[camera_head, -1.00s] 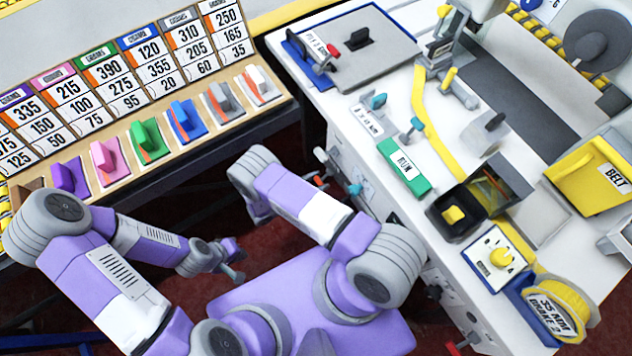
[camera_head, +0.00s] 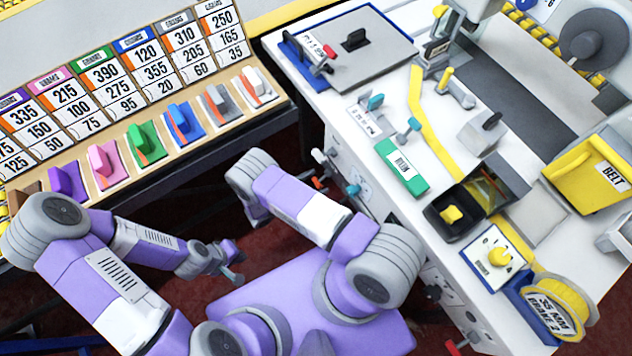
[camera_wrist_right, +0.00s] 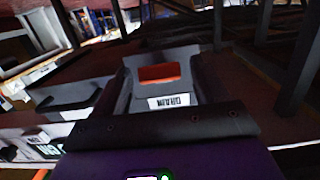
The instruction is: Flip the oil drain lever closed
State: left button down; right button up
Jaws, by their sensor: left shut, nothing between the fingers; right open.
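In the right wrist view, a grey fixture (camera_wrist_right: 184,102) carries a white label reading DRAIN, upside down. An orange-red patch (camera_wrist_right: 160,73) shows on the fixture beyond the label. My right gripper (camera_wrist_right: 163,72) is open, with its dark fingers on either side of this fixture; I cannot tell whether they touch it. In the head view my right gripper is hidden behind its own arm. My left gripper (camera_head: 232,272) is shut and empty, low between the two benches. Which part is the drain lever, and its position, I cannot tell clearly.
The white bench (camera_head: 455,215) on the right bears a green RUN block (camera_head: 402,166) and several small levers. A teal knob (camera_head: 353,190) sticks out of its side. A wooden rack (camera_head: 200,125) with coloured blocks stands at left. Dark red floor lies between.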

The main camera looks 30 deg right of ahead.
jog(key=a, duration=0.7)
jog(key=shift+s+r+p, duration=0.3)
jog(key=shift+r+p, duration=0.05)
jog(key=shift+r, duration=0.1)
jog(key=shift+s+d, duration=0.1)
